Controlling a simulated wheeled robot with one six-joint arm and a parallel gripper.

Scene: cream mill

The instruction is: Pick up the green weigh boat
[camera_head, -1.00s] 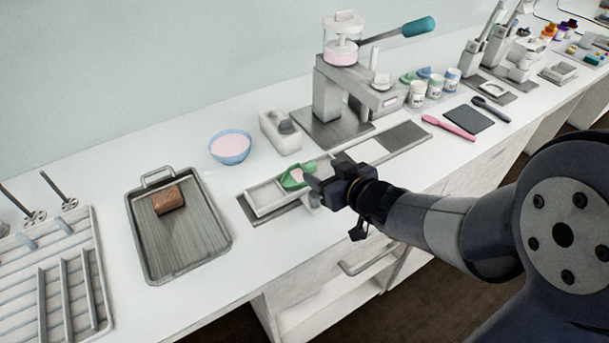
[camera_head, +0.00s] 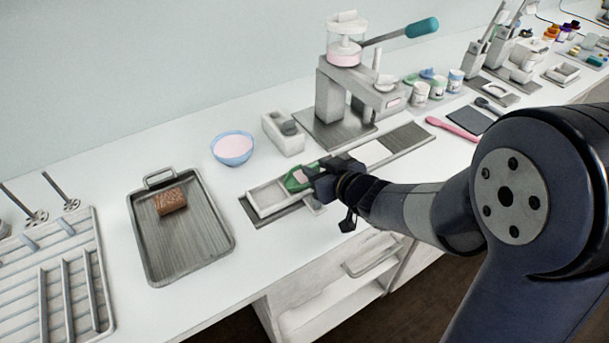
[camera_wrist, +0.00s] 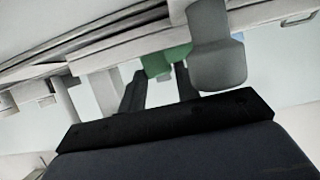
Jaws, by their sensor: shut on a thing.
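In the wrist view the green of the boat (camera_wrist: 166,60) shows between the two dark fingers (camera_wrist: 160,82). Whether the boat still touches the tray under it is hard to tell. My gripper hides its right end.
The pale tray (camera_head: 262,199) lies on a grey mat. A blue bowl of pink powder (camera_head: 233,149), a white dispenser (camera_head: 283,133) and a press with a teal handle (camera_head: 345,85) stand behind. A metal tray with a brown block (camera_head: 170,201) is at left.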

